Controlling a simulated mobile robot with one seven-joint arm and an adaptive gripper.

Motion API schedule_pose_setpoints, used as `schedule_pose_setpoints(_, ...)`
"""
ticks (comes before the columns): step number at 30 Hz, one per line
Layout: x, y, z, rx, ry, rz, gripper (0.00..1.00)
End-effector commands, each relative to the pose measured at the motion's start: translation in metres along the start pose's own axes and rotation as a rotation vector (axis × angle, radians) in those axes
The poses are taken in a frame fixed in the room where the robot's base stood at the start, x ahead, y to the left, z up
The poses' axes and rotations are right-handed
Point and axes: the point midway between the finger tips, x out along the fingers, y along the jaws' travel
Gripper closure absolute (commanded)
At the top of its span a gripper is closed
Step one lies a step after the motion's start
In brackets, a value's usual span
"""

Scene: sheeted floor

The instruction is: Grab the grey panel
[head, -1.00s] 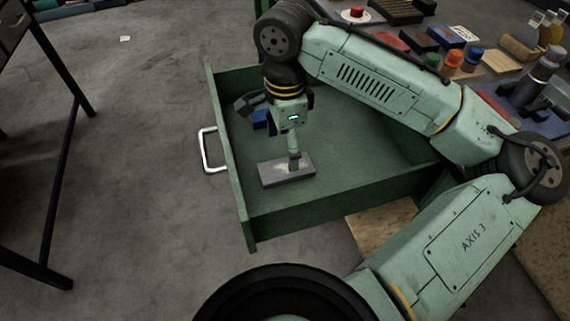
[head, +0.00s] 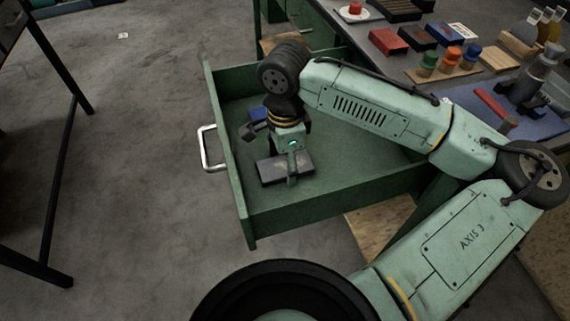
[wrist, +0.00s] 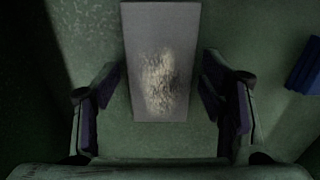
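The grey panel (head: 269,173) is a flat rectangular slab lying in the open green drawer (head: 345,199). In the wrist view the panel (wrist: 160,30) runs down from the top edge, with a pale worn patch in its middle. My gripper (head: 292,180) points down over the panel's right part in the head view and hides some of it. In the wrist view my gripper (wrist: 160,85) is open, with one finger on each side of the panel's near end. Gaps show between both fingers and the panel's sides. Whether the fingertips reach the drawer floor is unclear.
Green drawer walls surround the panel, with a white handle (head: 211,148) on the left. A blue object (head: 257,114) lies in the drawer behind the gripper; a blue object (wrist: 304,66) also shows at right in the wrist view. The bench (head: 415,82) at upper right holds several items.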

Motion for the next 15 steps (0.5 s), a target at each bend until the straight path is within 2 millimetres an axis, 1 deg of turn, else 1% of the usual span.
schedule_pose_setpoints(1, -0.0001, 0.0000, 0.0000, 0.000, 0.000, 0.000, 0.41)
schedule_pose_setpoints(2, -0.0001, -0.0001, 0.0000, 0.000, 0.000, 0.000, 0.43)
schedule_pose_setpoints(15, -0.0003, 0.0000, 0.0000, 0.000, 0.000, 0.000, 0.73)
